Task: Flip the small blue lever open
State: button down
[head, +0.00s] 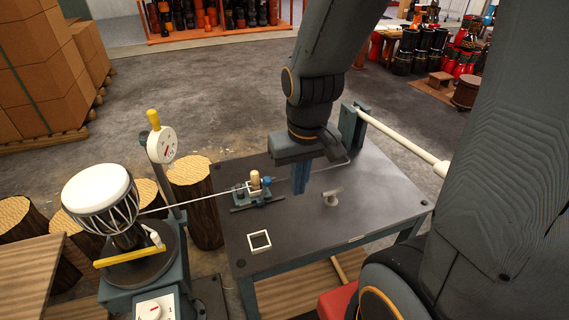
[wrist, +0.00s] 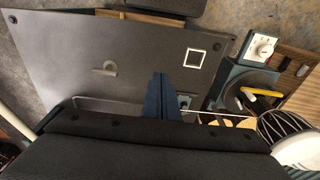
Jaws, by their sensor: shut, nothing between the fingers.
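A small rope clamp with a teal body and a tan peg (head: 255,182) sits on the dark metal table (head: 300,225). A small blue part (head: 268,181) at its right side looks like the lever; its exact position is too small to tell. My gripper (head: 300,188) points down above the table, to the right of the clamp and apart from it. Its blue fingers are together and empty. In the wrist view the fingers (wrist: 168,80) cover part of the clamp (wrist: 184,101), and the lever cannot be made out.
A white rope (head: 190,203) runs from a goblet drum (head: 100,195) to the clamp. A grey T-shaped piece (head: 331,197) and a white square frame (head: 259,241) are on the table. A post with a long pale bar (head: 400,140) stands at the back right. The table front is mostly clear.

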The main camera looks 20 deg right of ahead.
jog(key=shift+a, duration=0.1)
jog(key=w+d+f+m+y+b, duration=0.1)
jog(key=w+d+m+b, duration=0.1)
jog(key=w+m, duration=0.4)
jog(key=w+d+f+m+y+b, duration=0.2)
jog(key=w+d+m+b, duration=0.1)
jog(key=w+m, duration=0.4)
jog(key=w+b, duration=0.1)
jog(key=w, duration=0.2)
jog(key=shift+d, duration=0.2)
jog(key=shift+f, duration=0.1)
